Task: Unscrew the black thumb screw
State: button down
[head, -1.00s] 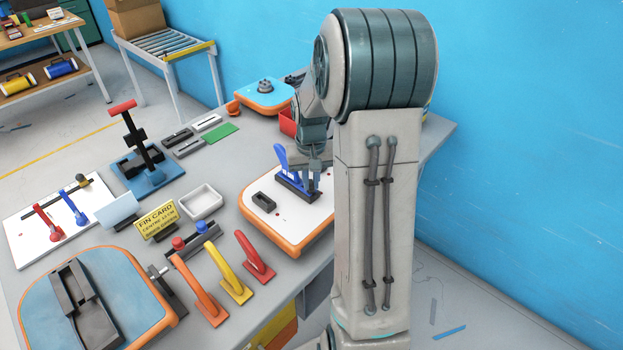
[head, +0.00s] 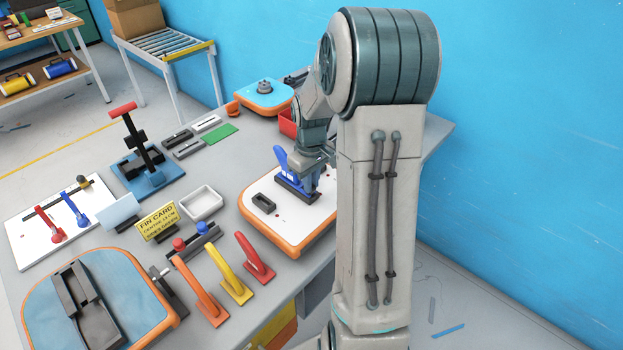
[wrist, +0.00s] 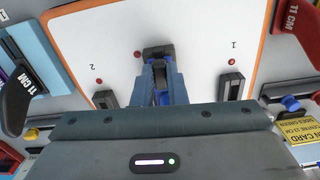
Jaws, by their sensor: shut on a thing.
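A blue fin (head: 281,158) stands in a dark fin box (head: 290,184) on a white board with an orange rim (head: 274,239). My gripper (head: 316,186) is down at the right end of this box. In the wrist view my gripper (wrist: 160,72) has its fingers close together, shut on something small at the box. The black thumb screw is hidden between the fingers and cannot be made out. A dark block end (wrist: 157,50) shows just beyond the fingertips, with blue visible between and below them.
An empty black box (head: 263,203) sits on the same board. Orange, yellow and red fins (head: 255,257) stand in front, near a yellow fin card (head: 157,222) and a white tray (head: 201,202). A red bin (head: 288,122) is behind my arm.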

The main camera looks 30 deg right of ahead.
dwell(0.3)
jog(key=shift+n+p, duration=0.5)
jog(key=shift+n, duration=1.2)
jog(key=shift+n+p, duration=0.5)
jog(key=shift+n, duration=1.2)
jog(key=shift+n+p, duration=0.6)
jog(key=shift+w+d+f+n+p, duration=0.1)
jog(key=shift+n+p, duration=0.35)
jog(key=shift+n, duration=0.75)
